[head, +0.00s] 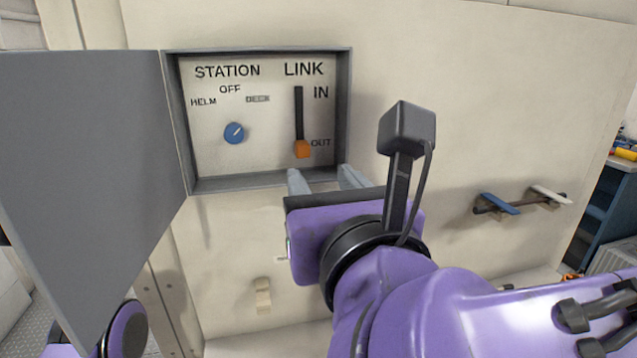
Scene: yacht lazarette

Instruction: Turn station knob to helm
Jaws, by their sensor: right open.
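The blue station knob (234,133) sits on the pale panel (210,165) inside a grey recessed box. Its white mark points up and right, toward a small label (257,98) too small to read, and away from the HELM label (203,102) at upper left. OFF stands above the knob. My right gripper (325,178) is open and empty at the box's lower edge, below and right of the knob and apart from it. Part of my left arm shows at the bottom left; its gripper is not seen.
The orange link handle (302,149) is at the bottom of its slot by OUT, just above my right gripper. The grey box door (85,190) hangs open at left. A rail with blue and white levers (500,204) is on the right wall.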

